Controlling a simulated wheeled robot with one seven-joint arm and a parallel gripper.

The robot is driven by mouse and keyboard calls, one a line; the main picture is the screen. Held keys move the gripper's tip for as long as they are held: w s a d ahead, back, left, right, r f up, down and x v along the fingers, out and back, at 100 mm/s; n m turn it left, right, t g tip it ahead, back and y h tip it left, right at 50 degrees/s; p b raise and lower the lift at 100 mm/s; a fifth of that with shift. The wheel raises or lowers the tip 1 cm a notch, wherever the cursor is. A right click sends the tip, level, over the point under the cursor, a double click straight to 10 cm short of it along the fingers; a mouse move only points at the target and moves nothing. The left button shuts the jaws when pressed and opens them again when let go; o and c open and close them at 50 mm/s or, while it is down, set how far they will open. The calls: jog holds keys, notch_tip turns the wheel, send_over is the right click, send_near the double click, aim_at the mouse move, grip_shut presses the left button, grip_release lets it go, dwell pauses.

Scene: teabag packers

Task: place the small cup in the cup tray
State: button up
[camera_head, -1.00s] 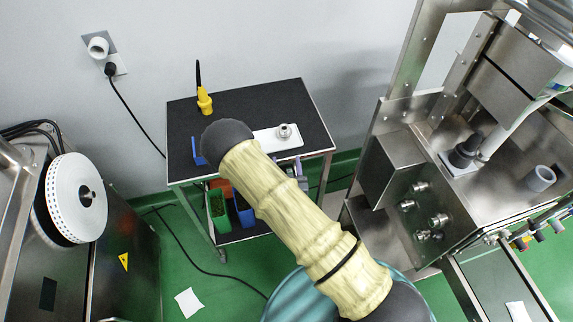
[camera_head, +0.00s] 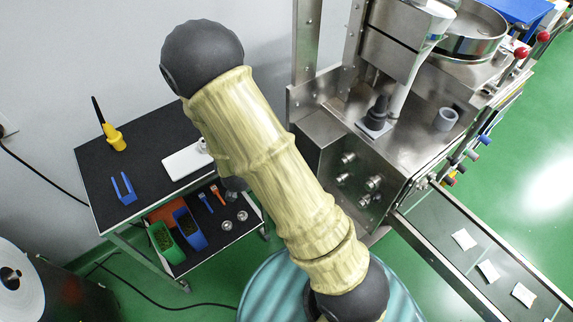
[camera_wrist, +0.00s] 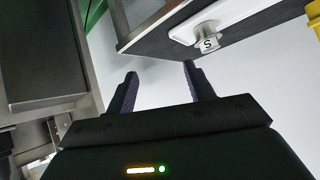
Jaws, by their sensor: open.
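The white tray (camera_head: 184,163) lies on the black table top at the left in the head view. A small metal cup (camera_head: 203,147) stands at its right end, partly hidden by my arm. In the wrist view, the white tray (camera_wrist: 195,22) and a cup marked "S" (camera_wrist: 208,44) show at the upper right. My gripper (camera_wrist: 160,69) is open and empty, with the cup beyond and to the right of its fingers. My arm hides the gripper in the head view.
A yellow-handled tool (camera_head: 115,138) and a blue holder (camera_head: 123,189) stand on the table top (camera_head: 100,175). The lower shelf holds green and blue bins and several metal cups (camera_head: 228,225). A steel machine with a grey ring (camera_head: 446,118) stands at right.

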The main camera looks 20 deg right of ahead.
jog(key=s+d+r+n+g, duration=0.1)
jog(key=s+d+r+g, duration=0.2)
jog(key=s+r, duration=0.3)
jog(key=s+d+r+n+g, duration=0.1)
jog(key=s+d+r+g, duration=0.3)
jog(key=s, duration=0.7)
notch_tip(320, 180, up, 3)
jog(key=shift+s+d+f+n+g+y, duration=0.2)
jog(key=shift+s+d+n+g+y, duration=0.15)
jog(key=shift+d, duration=0.75)
jog(key=c, duration=0.3)
jog(key=shift+a, duration=0.1)
jog(key=shift+c, duration=0.3)
